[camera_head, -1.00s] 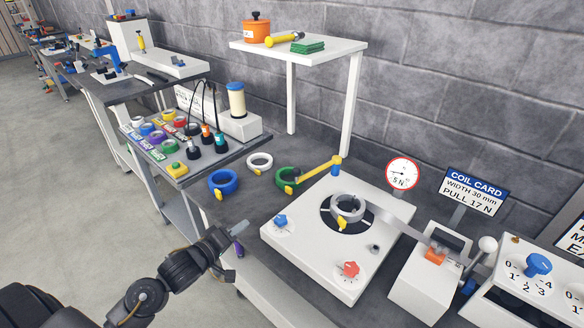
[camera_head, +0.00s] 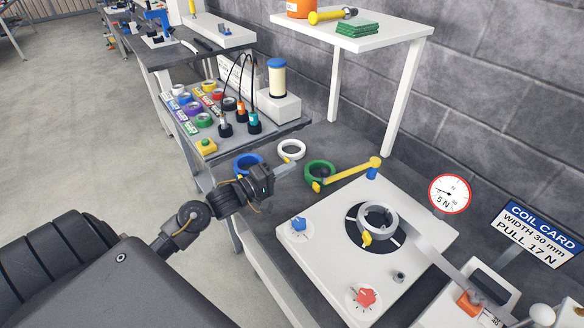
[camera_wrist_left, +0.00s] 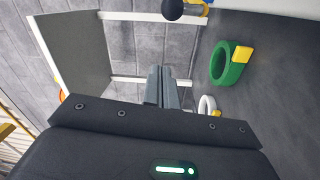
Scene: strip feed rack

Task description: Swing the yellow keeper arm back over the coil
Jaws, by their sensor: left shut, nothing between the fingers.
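The yellow keeper arm (camera_head: 346,175) is swung out behind the white plate (camera_head: 295,258), from its blue post (camera_head: 372,173) toward the green ring (camera_head: 321,168). It is clear of the grey coil (camera_head: 378,216), which sits on the black disc and has a yellow tab (camera_head: 367,239). My left gripper (camera_head: 288,168) is shut and empty, left of the green ring and the keeper arm, apart from both. In the left wrist view its fingers (camera_wrist_left: 161,86) are together; the green ring (camera_wrist_left: 230,65) and a dark knob (camera_wrist_left: 172,9) lie beyond. My right gripper is not in view.
A blue ring (camera_head: 246,162) and a white ring (camera_head: 291,149) lie close to my left gripper. A white shelf (camera_head: 375,42) stands behind. A red-rimmed gauge (camera_head: 449,193) and the coil card (camera_head: 540,234) stand at the right. A grey strip runs from the coil to the right.

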